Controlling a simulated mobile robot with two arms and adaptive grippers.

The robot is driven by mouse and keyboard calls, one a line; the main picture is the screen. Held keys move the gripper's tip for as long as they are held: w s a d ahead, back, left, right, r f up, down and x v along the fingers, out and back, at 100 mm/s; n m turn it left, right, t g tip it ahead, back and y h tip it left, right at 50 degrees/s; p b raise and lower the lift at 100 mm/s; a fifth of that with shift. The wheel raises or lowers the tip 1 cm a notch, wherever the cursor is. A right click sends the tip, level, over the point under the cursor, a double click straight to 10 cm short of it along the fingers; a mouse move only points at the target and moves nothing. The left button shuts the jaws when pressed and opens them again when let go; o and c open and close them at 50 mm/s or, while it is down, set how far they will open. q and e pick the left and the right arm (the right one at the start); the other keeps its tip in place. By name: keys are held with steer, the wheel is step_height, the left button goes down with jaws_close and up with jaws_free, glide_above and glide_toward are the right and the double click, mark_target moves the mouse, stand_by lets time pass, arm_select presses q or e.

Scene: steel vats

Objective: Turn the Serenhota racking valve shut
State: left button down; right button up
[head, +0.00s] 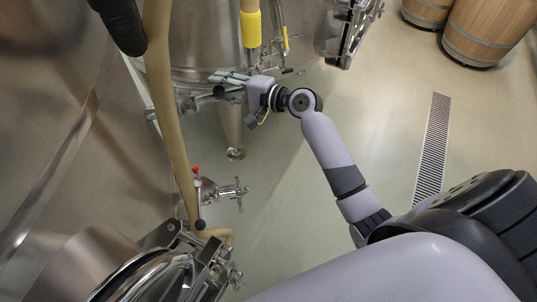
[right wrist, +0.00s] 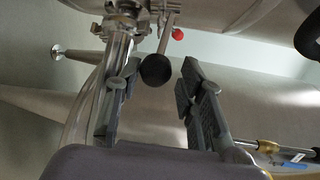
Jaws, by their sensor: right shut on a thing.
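My right gripper (head: 226,84) reaches in from the right to the valve fittings low on the back steel vat (head: 200,40). In the right wrist view its two grey fingers stand on either side of a black ball knob (right wrist: 156,70), and the gripper is shut on it. The knob sits on a metal lever (right wrist: 165,38) of a steel valve (right wrist: 125,22). A red ball knob (right wrist: 177,34) shows just behind. No name label is readable, so I cannot tell which vat is Serenhota. My left gripper is not in view.
A tan hose (head: 167,110) hangs down at the left. A second valve (head: 222,188) with a red knob (head: 195,170) stands nearer, above a hinged steel hatch (head: 150,280). Wooden barrels (head: 485,30) and a floor drain (head: 432,150) are at the right. Floor between is clear.

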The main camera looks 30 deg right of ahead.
steer(key=b+v, duration=0.2)
steer(key=v, duration=0.8)
steer(key=d+f+g+h, duration=0.1)
steer(key=d+f+h, duration=0.1)
steer(key=f, duration=1.1)
steer(key=d+f+g+h+b, duration=0.1)
steer(key=d+f+h, duration=0.1)
steer(key=f, duration=1.2)
steer(key=shift+n+g+h, duration=0.3)
steer(key=shift+h, duration=0.3)
